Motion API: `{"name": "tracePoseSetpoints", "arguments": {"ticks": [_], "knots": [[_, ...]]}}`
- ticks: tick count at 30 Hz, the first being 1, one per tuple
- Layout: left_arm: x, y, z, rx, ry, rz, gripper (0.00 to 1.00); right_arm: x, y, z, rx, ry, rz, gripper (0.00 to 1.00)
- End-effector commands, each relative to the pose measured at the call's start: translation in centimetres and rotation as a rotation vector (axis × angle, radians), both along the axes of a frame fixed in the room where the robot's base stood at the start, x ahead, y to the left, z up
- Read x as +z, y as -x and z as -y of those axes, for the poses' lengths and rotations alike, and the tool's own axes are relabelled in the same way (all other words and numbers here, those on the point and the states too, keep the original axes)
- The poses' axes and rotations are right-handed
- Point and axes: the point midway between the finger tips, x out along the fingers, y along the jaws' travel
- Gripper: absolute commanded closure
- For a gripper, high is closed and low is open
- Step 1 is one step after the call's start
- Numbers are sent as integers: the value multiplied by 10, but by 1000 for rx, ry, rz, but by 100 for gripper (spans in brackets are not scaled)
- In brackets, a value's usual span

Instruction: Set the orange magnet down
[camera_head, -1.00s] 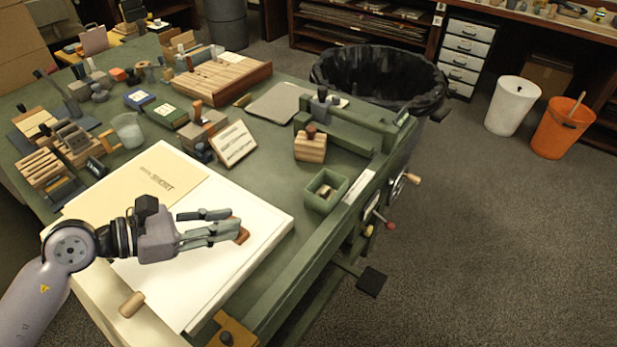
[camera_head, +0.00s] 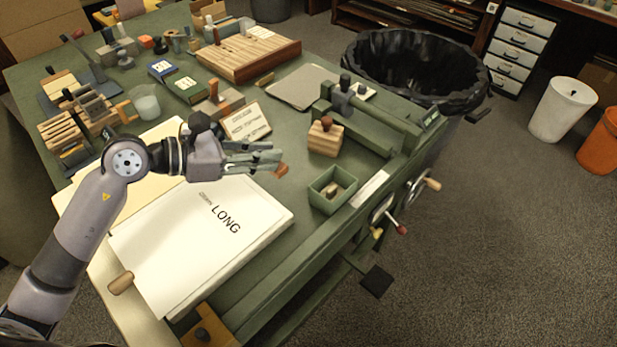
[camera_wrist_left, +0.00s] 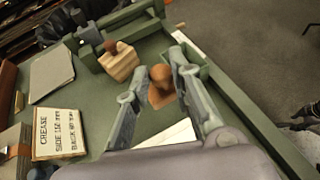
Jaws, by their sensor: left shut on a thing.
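The orange magnet (camera_head: 281,169) is at the fingertips of my left gripper (camera_head: 272,156), past the far right edge of the white sheet marked LONG (camera_head: 185,250). My left gripper is shut on it. In the left wrist view the magnet (camera_wrist_left: 160,88) shows as an orange-brown piece with a rounded top between the two fingers (camera_wrist_left: 155,85), over the green table top. I cannot tell whether its underside touches the table. In the head view the fingers hide part of it.
A green open box (camera_head: 332,190) and a wooden block with a dark knob (camera_head: 325,137) stand to the right of the gripper. A large black-lined bin (camera_head: 415,65) stands beyond the table.

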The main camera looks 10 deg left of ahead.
Motion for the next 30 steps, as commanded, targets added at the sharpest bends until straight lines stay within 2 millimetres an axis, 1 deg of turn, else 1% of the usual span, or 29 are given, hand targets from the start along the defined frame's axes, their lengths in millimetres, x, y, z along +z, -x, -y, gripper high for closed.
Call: {"name": "tracePoseSetpoints", "arguments": {"ticks": [1,5,9,13,17,20,23,29,30], "knots": [[8,-8,4,-2,3,6,100,1,0,1,1,0,0,57],[27,-31,16,-8,4,9,100,3,0,2,2,3,0,57],[51,-56,31,-17,0,7,100,5,0,4,3,4,0,57],[68,-71,42,-21,-5,6,100,6,-1,5,2,6,1,57],[77,-79,48,-24,-11,3,100,6,-3,7,3,8,3,57],[71,-81,50,-25,-11,-2,100,7,-3,7,3,9,3,57],[51,-80,51,-25,-10,-6,100,7,-3,7,3,9,4,57],[-3,-80,50,-23,-8,-7,100,9,-3,7,3,9,4,57],[-14,-79,50,-23,-9,-8,100,9,-4,7,3,9,4,57]]}}
